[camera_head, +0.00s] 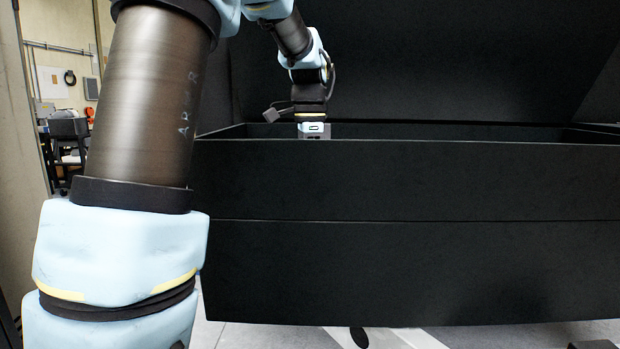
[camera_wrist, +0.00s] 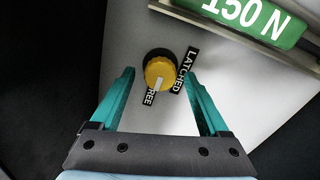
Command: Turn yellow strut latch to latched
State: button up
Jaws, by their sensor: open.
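The yellow strut latch (camera_wrist: 158,71) is a round knob on a black base, mounted on a pale panel in the wrist view. Its white pointer mark faces down in the picture, toward the FREE label (camera_wrist: 150,98). The LATCHED label (camera_wrist: 184,70) is to the knob's right. My gripper (camera_wrist: 160,76) is open, with its two teal fingers on either side of the knob in the picture and gaps to both sides. I cannot tell how far the tips are from the panel. In the head view my gripper (camera_head: 313,133) dips behind the black box wall, which hides its fingers and the latch.
A black box (camera_head: 400,180) with a raised lid (camera_head: 430,60) fills the head view. In the wrist view a green sign (camera_wrist: 262,16) on a pale rail (camera_wrist: 235,38) lies at the upper right. Dark walls flank the panel.

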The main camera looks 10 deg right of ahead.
grip_shut()
dwell(0.7)
